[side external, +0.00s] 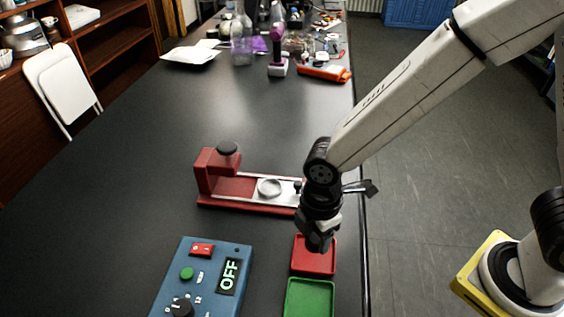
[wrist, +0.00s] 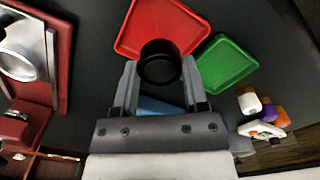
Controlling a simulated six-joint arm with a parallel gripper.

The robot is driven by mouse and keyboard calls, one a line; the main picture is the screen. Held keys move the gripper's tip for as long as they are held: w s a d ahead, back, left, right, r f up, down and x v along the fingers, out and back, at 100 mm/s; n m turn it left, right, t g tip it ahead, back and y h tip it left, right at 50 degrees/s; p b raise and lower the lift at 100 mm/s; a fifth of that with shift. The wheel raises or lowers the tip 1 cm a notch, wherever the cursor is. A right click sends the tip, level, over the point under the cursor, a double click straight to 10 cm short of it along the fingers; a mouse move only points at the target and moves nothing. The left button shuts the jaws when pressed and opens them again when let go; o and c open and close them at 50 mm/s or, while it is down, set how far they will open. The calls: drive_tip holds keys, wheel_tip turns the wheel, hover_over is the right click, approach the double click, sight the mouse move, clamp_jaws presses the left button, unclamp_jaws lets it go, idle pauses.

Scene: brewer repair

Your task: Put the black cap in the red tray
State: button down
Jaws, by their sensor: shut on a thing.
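The black cap (wrist: 159,64) is between the two fingertips of my gripper (wrist: 160,82) in the wrist view. My gripper is shut on it. In the side view my gripper (side external: 319,240) points down at the back edge of the red tray (side external: 318,264), and the cap is hard to tell from the dark fingers. The red tray (wrist: 150,20) also shows beyond the cap in the wrist view, with the cap overlapping its near corner. I cannot tell the exact height of the cap above the tray.
A green tray (side external: 309,298) sits against the red tray's front. A blue control box (side external: 215,270) reading OFF is at left. The red brewer (side external: 230,190) with a dark knob stands behind it. Clutter (side external: 290,45) fills the far table end; the middle is clear.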

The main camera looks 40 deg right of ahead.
sight(316, 238)
drive_tip(key=shift+f, duration=1.8)
drive_tip(key=shift+f, duration=0.15)
drive_tip(key=shift+c, duration=0.5)
unclamp_jaws()
drive_tip(key=shift+r, duration=6.15)
